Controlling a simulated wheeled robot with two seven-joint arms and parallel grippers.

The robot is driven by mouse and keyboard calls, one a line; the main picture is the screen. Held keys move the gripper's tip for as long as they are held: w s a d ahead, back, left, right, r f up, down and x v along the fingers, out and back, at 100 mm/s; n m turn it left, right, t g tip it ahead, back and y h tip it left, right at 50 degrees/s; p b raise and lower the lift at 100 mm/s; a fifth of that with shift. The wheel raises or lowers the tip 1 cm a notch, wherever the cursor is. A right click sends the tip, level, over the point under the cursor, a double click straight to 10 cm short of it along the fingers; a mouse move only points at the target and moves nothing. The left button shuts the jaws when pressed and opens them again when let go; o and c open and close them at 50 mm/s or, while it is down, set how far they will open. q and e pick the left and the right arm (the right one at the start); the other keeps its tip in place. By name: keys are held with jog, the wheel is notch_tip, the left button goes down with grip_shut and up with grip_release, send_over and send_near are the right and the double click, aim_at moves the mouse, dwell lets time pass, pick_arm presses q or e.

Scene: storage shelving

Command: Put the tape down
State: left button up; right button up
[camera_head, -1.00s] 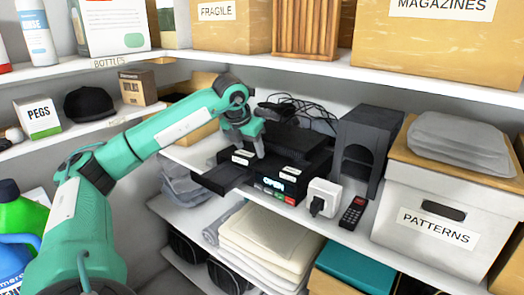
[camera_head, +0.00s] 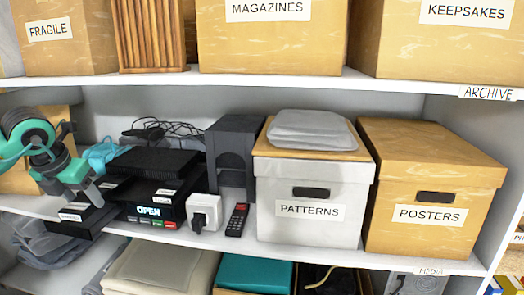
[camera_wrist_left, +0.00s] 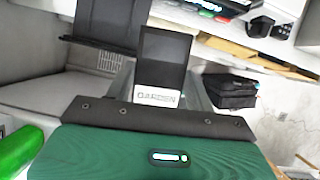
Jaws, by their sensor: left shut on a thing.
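My left gripper (camera_head: 82,190) comes in from the left edge and is low over the left side of the black player. It is shut on the tape (camera_wrist_left: 165,60), a black cassette with a white label reading "GARDEN", which sticks out ahead of the gripper in the left wrist view. In the head view the tape is hard to tell apart from the dark parts around the gripper. The black player (camera_head: 147,212) shows "OPEN" on its front. A flat black piece (camera_head: 88,226) extends left of it, below my gripper. My right gripper is not in view.
A white block (camera_head: 203,211) and a dark handset (camera_head: 237,219) stand right of the player. Beyond are a black tower (camera_head: 230,150), the white PATTERNS box (camera_head: 310,212) and the POSTERS box (camera_head: 430,190). Another black device (camera_head: 155,161) and cables are behind the gripper.

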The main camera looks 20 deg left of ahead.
pick_arm(q)
jog(key=w+d+f+m+g+h, duration=0.2)
jog(key=d+f+m+h, duration=0.1)
jog(key=d+f+m, duration=0.5)
jog(key=w+d+f+m+g+h, duration=0.2)
jog(key=d+f+m+h, duration=0.1)
jog(key=d+f+m, duration=0.6)
jog(key=s+d+f+m+g+y, duration=0.2)
jog(key=d+f+m, duration=0.3)
jog(key=d+m, duration=0.3)
jog(key=s+d+f+m+g+y, duration=0.3)
jog(key=d+f+m, duration=0.2)
jog(key=m, duration=0.8)
jog(key=d, duration=0.2)
jog(key=shift+d+f, duration=0.35)
jog(key=shift+f, duration=0.05)
jog(key=shift+s, duration=0.1)
